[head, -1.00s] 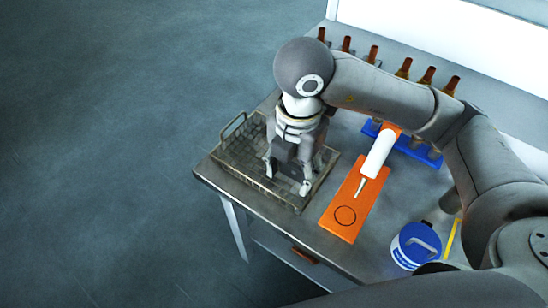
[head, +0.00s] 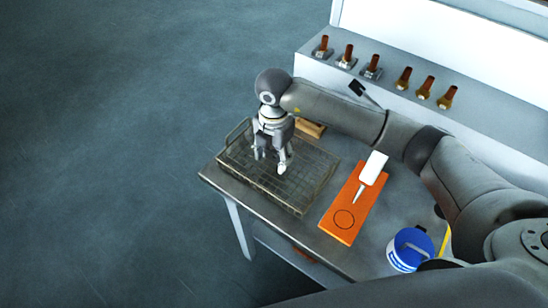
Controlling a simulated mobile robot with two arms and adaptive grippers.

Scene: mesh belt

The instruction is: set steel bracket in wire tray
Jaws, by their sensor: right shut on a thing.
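The wire tray (head: 312,192) is a grey mesh basket with a raised rim at the left end of the table. My right gripper (head: 273,165) points down over its left-rear part, inside the rim outline. It is shut on a small dark grey piece between its fingers, probably the steel bracket, though the piece is mostly hidden by the fingers. I cannot tell whether it touches the tray's mesh floor. The rest of the tray that shows looks empty. My left gripper is out of view.
An orange board (head: 339,222) with a black circle carries a white nozzled bottle (head: 373,167) right of the tray. A blue-and-white tub (head: 400,257) stands near the front edge. A wooden block (head: 311,128) lies behind the tray. Several brown-topped pieces line the back shelf (head: 388,70).

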